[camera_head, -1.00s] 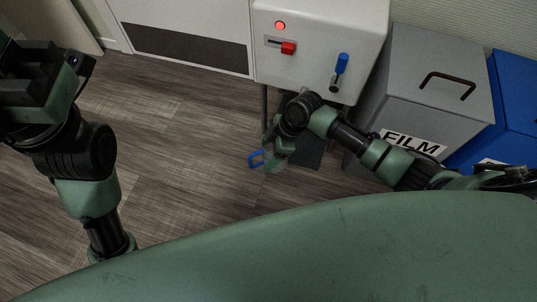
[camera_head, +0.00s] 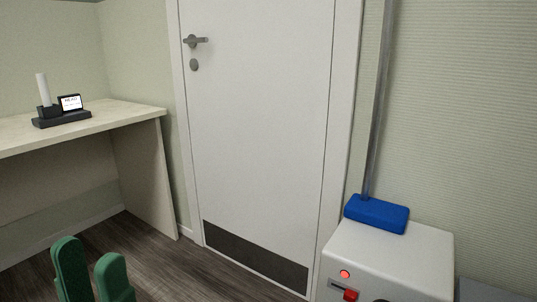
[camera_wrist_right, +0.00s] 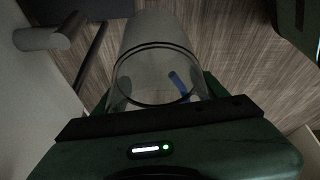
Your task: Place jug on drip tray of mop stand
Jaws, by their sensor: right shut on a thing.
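The mop stand (camera_head: 385,258) is a white box at the lower right of the head view, with a red light and a red slider on its front. Its lower part and drip tray are outside the head view. In the right wrist view, my right gripper (camera_wrist_right: 158,98) is shut on a clear jug (camera_wrist_right: 155,62) with dark rim lines. A blue part shows through the jug. A dark flat piece (camera_wrist_right: 80,10) at the upper left may be the drip tray; I cannot be sure. My left gripper (camera_head: 92,275) is open and empty at the lower left of the head view.
A blue mop head (camera_head: 377,213) with a grey pole rests on the stand's top. A white door (camera_head: 262,120) is behind. A counter (camera_head: 110,112) with a small dark device (camera_head: 62,112) is at left. In the wrist view, a pale cylinder (camera_wrist_right: 45,38) juts out beside the jug.

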